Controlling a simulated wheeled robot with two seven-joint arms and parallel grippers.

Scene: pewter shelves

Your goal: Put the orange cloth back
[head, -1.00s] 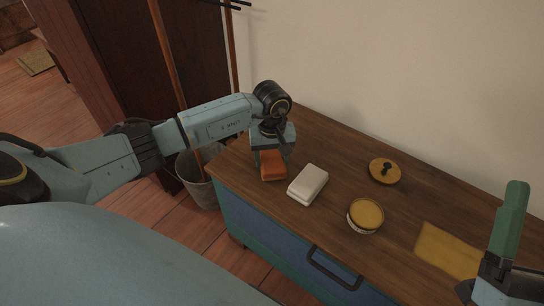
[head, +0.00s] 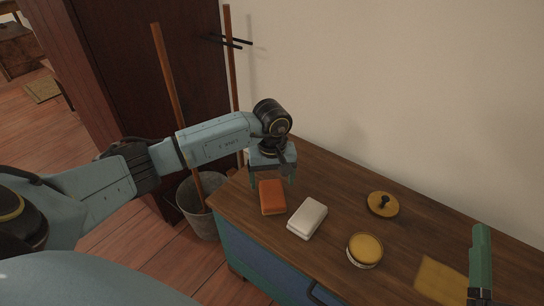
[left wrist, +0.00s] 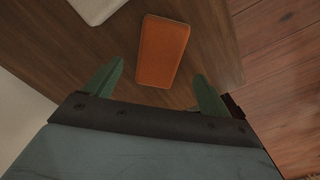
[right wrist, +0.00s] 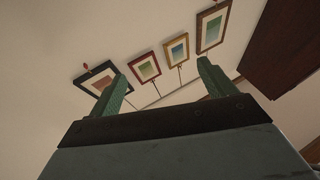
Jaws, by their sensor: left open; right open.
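The orange cloth (head: 272,197) is a folded block lying on the wooden cabinet top near its left end, left of a white folded cloth (head: 307,218). My left gripper (head: 272,182) is open just behind and above the orange cloth. In the left wrist view the orange cloth (left wrist: 163,51) lies ahead of and between the open green fingers (left wrist: 157,85), with nothing held. My right gripper (head: 481,262) shows in part at the lower right of the head view. In the right wrist view its open fingers (right wrist: 160,85) are empty and face the wall.
A round yellow-topped tin (head: 365,250), a yellow lid with a dark knob (head: 383,204) and a flat yellow cloth (head: 440,281) are on the cabinet top (head: 335,190). A grey bucket (head: 197,205) stands on the floor left. Framed pictures (right wrist: 178,50) hang on the wall.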

